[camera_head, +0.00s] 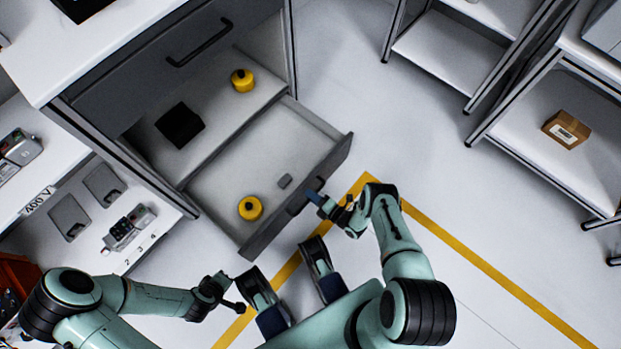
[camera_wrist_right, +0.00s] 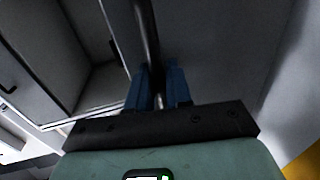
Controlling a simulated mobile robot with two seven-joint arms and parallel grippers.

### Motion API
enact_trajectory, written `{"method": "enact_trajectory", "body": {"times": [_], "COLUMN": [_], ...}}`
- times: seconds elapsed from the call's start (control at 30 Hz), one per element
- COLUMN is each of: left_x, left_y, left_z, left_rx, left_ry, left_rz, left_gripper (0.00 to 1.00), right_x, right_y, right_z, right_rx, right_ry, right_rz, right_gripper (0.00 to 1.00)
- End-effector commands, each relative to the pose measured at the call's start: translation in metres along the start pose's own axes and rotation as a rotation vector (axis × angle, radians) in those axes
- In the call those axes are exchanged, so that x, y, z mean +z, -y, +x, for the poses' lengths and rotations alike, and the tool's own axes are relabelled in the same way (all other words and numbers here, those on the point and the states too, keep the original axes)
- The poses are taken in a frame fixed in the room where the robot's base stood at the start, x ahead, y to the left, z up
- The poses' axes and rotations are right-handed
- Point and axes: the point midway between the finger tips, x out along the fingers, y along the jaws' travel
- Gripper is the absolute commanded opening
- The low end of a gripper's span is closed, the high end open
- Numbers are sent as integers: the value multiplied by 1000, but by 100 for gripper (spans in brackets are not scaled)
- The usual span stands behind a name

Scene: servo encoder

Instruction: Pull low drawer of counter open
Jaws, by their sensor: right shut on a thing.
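The counter (camera_head: 90,55) stands at the upper left in the head view. Its low drawer (camera_head: 345,150) is pulled out and shows its grey inside. In the right wrist view the handle (camera_wrist_right: 147,40) runs between the blue fingers (camera_wrist_right: 160,88). My left gripper (camera_head: 228,292) is low at the left, apart from the drawer; its fingers are too small to read.
Above the drawer, an open compartment holds a black box (camera_head: 180,125) and another yellow round thing (camera_head: 242,80). A closed upper drawer has a dark handle (camera_head: 200,45). Shelving with a cardboard box (camera_head: 566,130) stands at the right. The floor between is clear, with yellow tape (camera_head: 470,255).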

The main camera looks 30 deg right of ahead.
Motion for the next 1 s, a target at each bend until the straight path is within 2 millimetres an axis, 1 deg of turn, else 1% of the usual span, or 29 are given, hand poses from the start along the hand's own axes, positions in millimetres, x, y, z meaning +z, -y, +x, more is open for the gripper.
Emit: {"method": "enact_trajectory", "body": {"times": [0.43, 0.47, 0.5, 0.83, 0.93, 1.0], "left_x": [-1, -1, -1, -2, -5, -9], "left_y": [-1, -1, -1, -1, -5, -10], "left_z": [-1, -1, -1, -2, -6, -12], "left_rx": [1, 1, 1, 2, 8, 16], "left_ry": [-4, -4, -4, -5, -16, -30], "left_rz": [1, 1, 1, 1, 4, 9], "left_gripper": [0, 0, 0, 0, 0, 0], "right_x": [2, 2, 2, 1, 0, 1], "right_y": [-1, -1, -1, 0, -1, -1], "right_z": [-1, -1, -1, -4, -13, -25], "right_rx": [3, 3, 3, 0, 0, -2], "right_ry": [3, 3, 3, 1, 1, 2], "right_rz": [-3, -3, -3, -1, 0, 0], "right_gripper": [0, 26, 34, 34, 34, 34]}}
